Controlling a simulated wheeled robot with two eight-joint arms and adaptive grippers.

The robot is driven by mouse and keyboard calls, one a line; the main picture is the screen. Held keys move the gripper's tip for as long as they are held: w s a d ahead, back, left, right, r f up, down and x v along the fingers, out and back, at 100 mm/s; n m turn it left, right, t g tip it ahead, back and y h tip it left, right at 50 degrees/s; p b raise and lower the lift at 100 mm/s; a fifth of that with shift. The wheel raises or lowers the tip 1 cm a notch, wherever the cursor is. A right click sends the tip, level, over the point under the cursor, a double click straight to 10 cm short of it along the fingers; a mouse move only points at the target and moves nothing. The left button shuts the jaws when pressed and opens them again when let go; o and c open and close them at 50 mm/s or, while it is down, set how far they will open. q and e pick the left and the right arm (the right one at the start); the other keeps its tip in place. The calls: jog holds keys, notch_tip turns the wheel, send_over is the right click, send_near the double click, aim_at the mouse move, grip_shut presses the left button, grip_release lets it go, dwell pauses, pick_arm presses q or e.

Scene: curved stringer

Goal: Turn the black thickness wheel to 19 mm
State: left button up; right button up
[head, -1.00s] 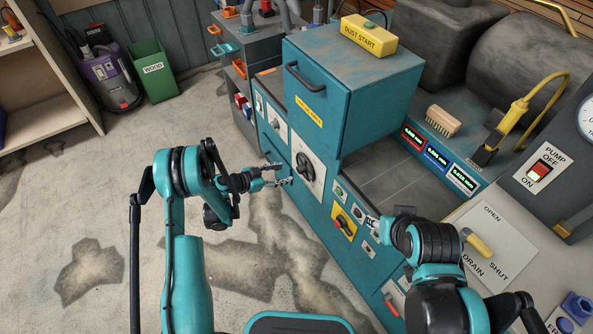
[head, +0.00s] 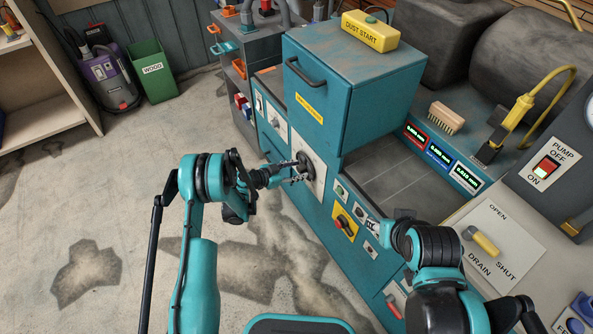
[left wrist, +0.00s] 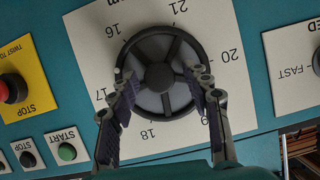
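The black thickness wheel (left wrist: 163,73) is a spoked handwheel on a white dial plate (left wrist: 228,105) marked 16 to 21. The numbers appear upside down in the left wrist view. A small pale mark on its rim lies between 16 and 17. In the head view the wheel (head: 306,163) is on the teal machine's front. My left gripper (left wrist: 165,82) is open, with one finger at each side of the wheel; I cannot tell whether they touch it. It also shows in the head view (head: 299,172). My right gripper (head: 372,225) is near the lower panel; its opening is unclear.
A yellow stop panel (head: 344,223) and start buttons sit beside the dial. The drawer-like teal housing (head: 350,95) overhangs above. A brush (head: 446,118) and several small displays (head: 440,155) are on the right.

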pick_arm(q)
jog(key=c, duration=0.9)
jog(key=shift+o, duration=0.2)
jog(key=shift+n, duration=0.3)
jog(key=shift+w+a+n+g+h, duration=0.1)
jog(key=shift+n+g+h, duration=0.3)
jog(key=shift+n+g, duration=0.4)
jog(key=shift+n+g+h, duration=0.4)
jog(key=shift+n+h, duration=0.1)
jog(key=shift+n, duration=0.7)
jog(key=o, duration=1.2)
jog(key=shift+w, duration=0.1)
jog(key=shift+c, duration=0.2)
